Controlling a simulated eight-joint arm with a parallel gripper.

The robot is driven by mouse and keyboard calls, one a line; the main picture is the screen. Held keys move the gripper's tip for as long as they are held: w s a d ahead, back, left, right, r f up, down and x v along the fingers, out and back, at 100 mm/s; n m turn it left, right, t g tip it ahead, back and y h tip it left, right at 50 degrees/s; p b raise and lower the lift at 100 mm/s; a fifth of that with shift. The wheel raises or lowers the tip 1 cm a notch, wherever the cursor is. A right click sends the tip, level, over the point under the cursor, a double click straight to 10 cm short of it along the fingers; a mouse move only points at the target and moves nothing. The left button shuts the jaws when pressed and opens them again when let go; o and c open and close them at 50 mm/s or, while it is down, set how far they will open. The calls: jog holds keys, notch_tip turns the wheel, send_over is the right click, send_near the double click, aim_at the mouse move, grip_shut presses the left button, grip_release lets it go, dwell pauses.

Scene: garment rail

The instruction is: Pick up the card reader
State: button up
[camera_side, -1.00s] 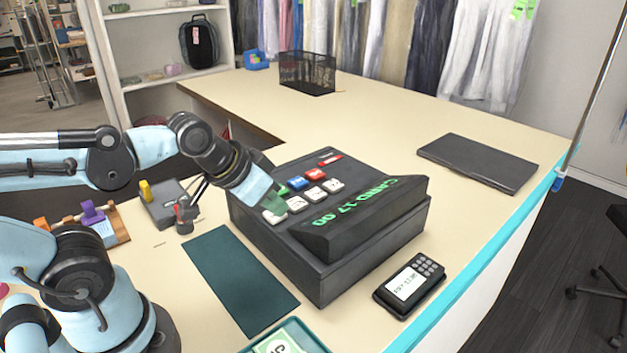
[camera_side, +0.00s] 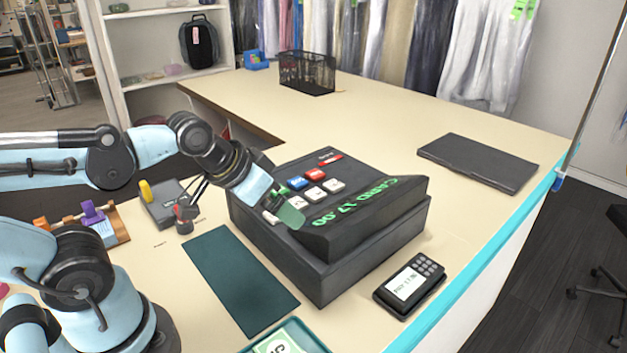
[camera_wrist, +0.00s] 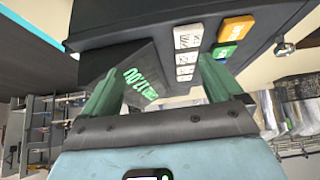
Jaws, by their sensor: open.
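The card reader (camera_side: 410,285) is a small dark handheld unit with a white screen and grey keys. It lies in a dark cradle on the counter at the front right, by the blue edge. My gripper (camera_side: 287,216) is over the near left part of the cash register (camera_side: 350,260), by its keys, well to the left of the card reader. In the wrist view my gripper (camera_wrist: 158,85) shows two green fingers spread apart with nothing between them. The register's keys and green display text show beyond the fingers. The card reader does not show clearly in the wrist view.
The bulky register stands between my gripper and the card reader. A dark green mat (camera_side: 238,280) and a teal tray (camera_side: 318,343) lie in front of it. A closed laptop-like slab (camera_side: 478,163) lies at right. A wire basket (camera_side: 307,72) stands at the back.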

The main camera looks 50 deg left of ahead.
notch_tip(320, 180, up, 5)
jog(key=w+d+r+g, duration=0.4)
jog(key=w+d+r, duration=0.1)
jog(key=w+d, duration=0.35)
jog(key=g, duration=0.3)
send_over(413, 276)
notch_tip(413, 276, down, 10)
notch_tip(413, 276, down, 12)
jog(key=shift+f, duration=0.25)
jog(key=shift+c, duration=0.4)
jog(key=c, duration=1.2)
